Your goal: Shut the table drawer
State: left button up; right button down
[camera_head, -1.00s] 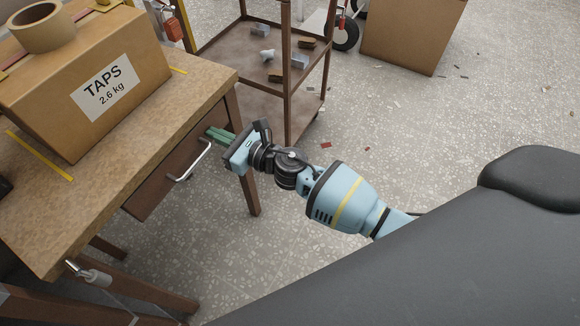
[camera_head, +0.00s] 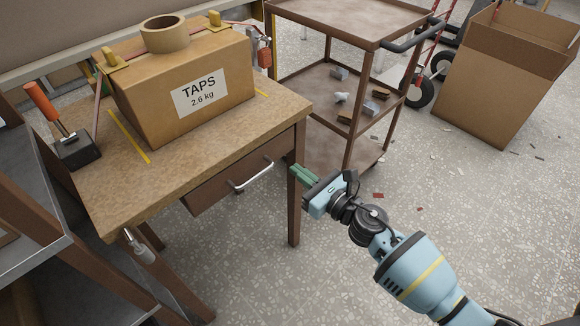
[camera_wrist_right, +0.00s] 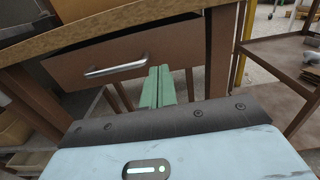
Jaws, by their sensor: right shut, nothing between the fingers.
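The table drawer (camera_head: 215,190) has a brown front and a silver bar handle (camera_head: 252,176). It sits under the wooden table top (camera_head: 190,165). In the right wrist view the drawer front (camera_wrist_right: 185,62) stands a little out, with a dark gap between its upper edge and the table top. My right gripper (camera_head: 302,174) is shut and empty, its green fingers pointing toward the table near the drawer's right end and the front right leg. In the wrist view the fingers (camera_wrist_right: 160,86) appear just right of the handle (camera_wrist_right: 117,69); contact cannot be told. My left gripper is out of view.
A cardboard box marked TAPS (camera_head: 185,95) with a tape roll (camera_head: 165,34) stands on the table. A brown shelf cart (camera_head: 340,75) stands close behind the right leg. A large open carton (camera_head: 500,85) is at the back right. Scraps lie on the floor.

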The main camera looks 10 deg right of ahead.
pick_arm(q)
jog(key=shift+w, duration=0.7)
pick_arm(e)
jog(key=v, duration=0.7)
jog(key=shift+w+d, duration=0.2)
jog(key=shift+w, duration=0.05)
jog(key=shift+f, duration=0.2)
